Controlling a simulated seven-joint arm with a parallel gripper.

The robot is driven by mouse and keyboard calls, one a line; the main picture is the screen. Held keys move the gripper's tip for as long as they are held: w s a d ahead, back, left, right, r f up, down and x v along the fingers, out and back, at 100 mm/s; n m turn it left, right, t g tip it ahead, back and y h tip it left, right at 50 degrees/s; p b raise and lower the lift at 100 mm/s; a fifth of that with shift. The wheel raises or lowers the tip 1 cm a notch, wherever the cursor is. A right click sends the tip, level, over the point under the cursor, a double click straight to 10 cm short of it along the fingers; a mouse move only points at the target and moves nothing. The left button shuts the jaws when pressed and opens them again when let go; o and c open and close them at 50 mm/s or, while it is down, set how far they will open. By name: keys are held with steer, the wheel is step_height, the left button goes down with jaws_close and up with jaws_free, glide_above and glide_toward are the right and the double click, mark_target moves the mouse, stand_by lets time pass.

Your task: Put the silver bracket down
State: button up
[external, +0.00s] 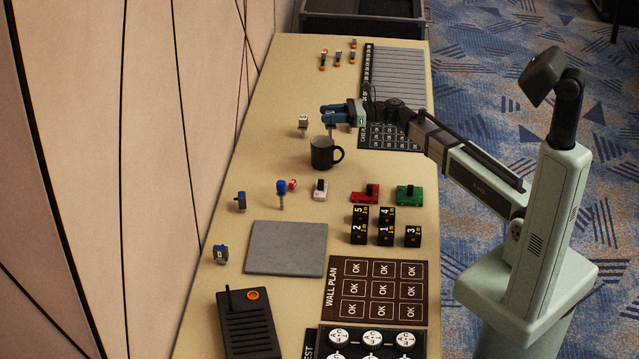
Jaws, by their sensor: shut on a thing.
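A separate small silver-grey piece (303,124) stands on the table (268,150) to the left of my gripper.
A grey mat (287,248) lies nearer, with a black radio (248,325) in front. Black numbered blocks (385,229), a red piece (365,194) and a green piece (409,195) stand to the right. A dark wall-plan board (377,291) lies near. Left of the mug is mostly clear.

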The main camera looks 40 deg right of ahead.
steer(key=s+a+n+g+y, duration=0.1)
steer(key=s+a+n+g, duration=0.15)
steer(key=s+a, duration=0.7)
steer(key=s+a+n+g+y, duration=0.15)
steer(key=s+a+g, duration=0.35)
steer(key=a, duration=0.7)
steer(key=s+a+n+g+y, duration=0.1)
steer(key=s+a+n+g, duration=0.2)
steer(key=s+a, duration=0.65)
steer(key=shift+t+h, duration=0.25)
steer(key=shift+w+a+f, duration=0.2)
steer(key=shift+w+f, duration=0.05)
steer(key=shift+f, duration=2.25)
steer(key=shift+w+a+f, duration=0.15)
steer(key=shift+w+f, duration=0.05)
steer(key=shift+f, duration=2.3)
steer(key=shift+w+a+f, duration=0.2)
steer(key=shift+w+f, duration=0.05)
steer(key=shift+f, duration=2.25)
steer(key=shift+f, duration=0.1)
steer(key=o, duration=1.2)
